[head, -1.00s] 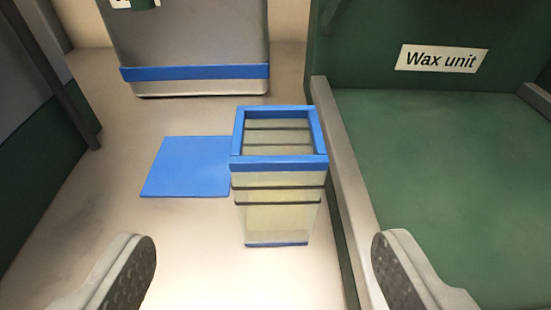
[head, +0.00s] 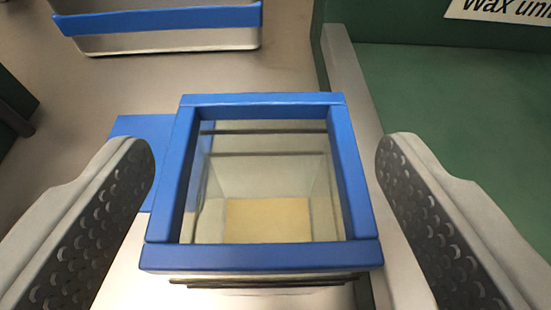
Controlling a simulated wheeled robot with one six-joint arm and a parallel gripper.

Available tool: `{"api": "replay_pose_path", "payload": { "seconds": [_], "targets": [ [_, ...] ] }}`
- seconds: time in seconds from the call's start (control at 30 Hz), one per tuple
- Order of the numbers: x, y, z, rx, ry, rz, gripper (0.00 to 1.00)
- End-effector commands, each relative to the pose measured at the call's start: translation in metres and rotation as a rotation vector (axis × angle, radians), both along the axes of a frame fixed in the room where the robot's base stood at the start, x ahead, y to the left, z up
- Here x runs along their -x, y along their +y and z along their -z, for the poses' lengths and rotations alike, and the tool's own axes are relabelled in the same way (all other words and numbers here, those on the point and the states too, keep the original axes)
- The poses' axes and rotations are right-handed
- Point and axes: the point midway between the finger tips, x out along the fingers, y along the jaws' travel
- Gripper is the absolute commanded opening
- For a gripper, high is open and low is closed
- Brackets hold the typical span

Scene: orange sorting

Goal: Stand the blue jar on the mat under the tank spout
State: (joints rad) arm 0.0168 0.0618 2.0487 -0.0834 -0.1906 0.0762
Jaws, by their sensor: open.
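The blue jar (head: 262,258) is a clear square container with a blue rim and dark bands, seen from above and empty. It stands upright between the fingers of my gripper (head: 265,190). My gripper is open, with a gap between each finger and the jar. The blue mat (head: 135,128) lies behind and to the left of the jar, partly hidden by the jar and my left finger. The tank (head: 160,30) with a blue band stands at the back left. Its spout is out of view.
The green Wax unit (head: 450,110) with a pale raised edge (head: 350,80) stands close on the right. A dark green body (head: 15,110) is at the left edge. The pale surface (head: 220,72) between jar and tank is clear.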

Motion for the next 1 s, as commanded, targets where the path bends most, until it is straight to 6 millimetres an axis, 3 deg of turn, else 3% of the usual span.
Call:
{"api": "replay_pose_path", "payload": {
  "seconds": [0.13, 0.37, 0.67, 1.0],
  "targets": [
    [-0.011, 0.0, 0.005, -0.001, 0.001, 0.0, 0.75],
    [-0.012, 0.0, 0.005, 0.0, 0.0, 0.0, 0.75],
    [-0.012, 0.0, 0.004, 0.0, 0.0, 0.0, 0.16],
    [-0.014, 0.001, -0.007, 0.0, -0.002, 0.0, 0.16]
  ]
}}
